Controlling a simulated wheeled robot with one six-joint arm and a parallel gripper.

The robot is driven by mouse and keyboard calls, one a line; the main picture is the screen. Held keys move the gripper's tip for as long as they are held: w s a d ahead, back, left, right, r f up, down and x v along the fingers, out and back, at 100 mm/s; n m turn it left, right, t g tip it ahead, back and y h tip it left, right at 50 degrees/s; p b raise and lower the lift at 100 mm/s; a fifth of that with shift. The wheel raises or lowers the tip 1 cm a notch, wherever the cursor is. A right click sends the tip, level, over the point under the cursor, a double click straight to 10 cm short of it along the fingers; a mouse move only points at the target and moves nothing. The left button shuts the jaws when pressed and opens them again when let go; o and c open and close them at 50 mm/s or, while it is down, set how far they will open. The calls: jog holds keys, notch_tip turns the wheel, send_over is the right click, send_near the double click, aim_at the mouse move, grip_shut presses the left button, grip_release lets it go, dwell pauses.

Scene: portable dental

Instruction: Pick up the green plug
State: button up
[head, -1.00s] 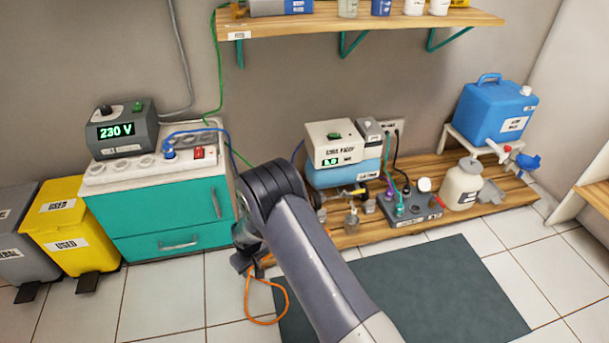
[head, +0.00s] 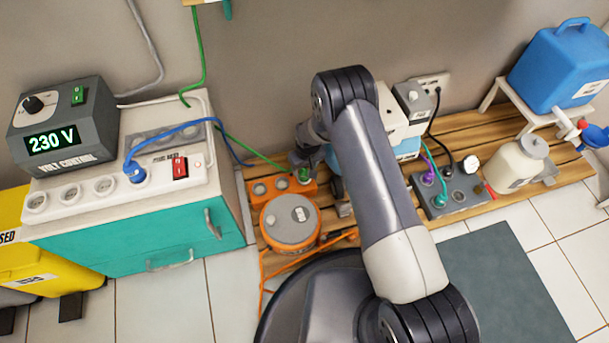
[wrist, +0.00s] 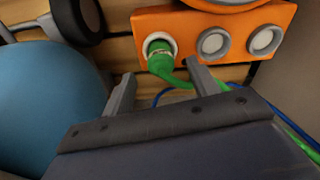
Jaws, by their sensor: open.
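The green plug (wrist: 160,57) sits in the left round socket of an orange socket block (wrist: 204,18) in the wrist view. Its green cord runs down behind my gripper's right finger. In the head view the green plug (head: 304,176) shows at the right end of the orange block (head: 266,188), partly covered by my gripper. My gripper (wrist: 160,76) is open and empty, its fingertips just short of the plug, one to each side of it. In the head view my gripper (head: 310,152) is above the block, partly hidden by my arm.
A round orange-and-grey unit (head: 290,222) stands right in front of the block. A teal cabinet (head: 130,240) with a power strip (head: 66,200) is at left. A grey socket box (head: 452,194) is at right on the wooden shelf. A blue rounded body (wrist: 45,105) is close by my gripper.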

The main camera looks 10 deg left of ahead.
aim_at(304, 170)
jog(key=f, duration=0.1)
jog(key=f+b, duration=0.1)
jog(key=f, duration=0.1)
jog(key=f+b, duration=0.1)
jog(key=shift+w+a+f, duration=0.25)
jog(key=shift+f, duration=0.1)
jog(key=c, duration=1.1)
